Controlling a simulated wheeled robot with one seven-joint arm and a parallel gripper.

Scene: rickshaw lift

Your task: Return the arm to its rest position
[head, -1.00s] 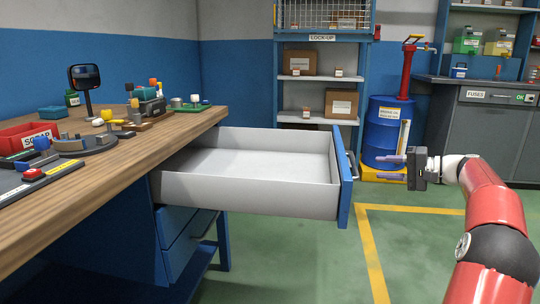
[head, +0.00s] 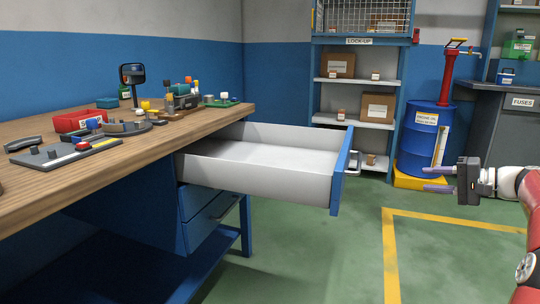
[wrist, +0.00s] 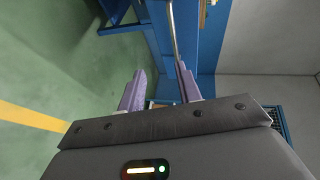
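My gripper (head: 438,178) is at the right of the head view, with its two purple fingers apart and nothing between them. It points left, to the right of the pulled-out drawer (head: 262,180), clear of its front and handle (head: 354,163). The inside of the drawer that shows is empty. In the wrist view the fingers (wrist: 159,90) also stand apart, with the blue drawer front (wrist: 203,35) beyond them. My red and white arm reaches in from the right edge.
The workbench (head: 60,185) on the left holds a red scrap bin (head: 80,121), a mirror (head: 132,75) and several small parts. A blue drum (head: 425,138) stands behind my gripper, beside the lock-up shelves (head: 332,97). The green floor (head: 310,255) in front is open, with yellow lines.

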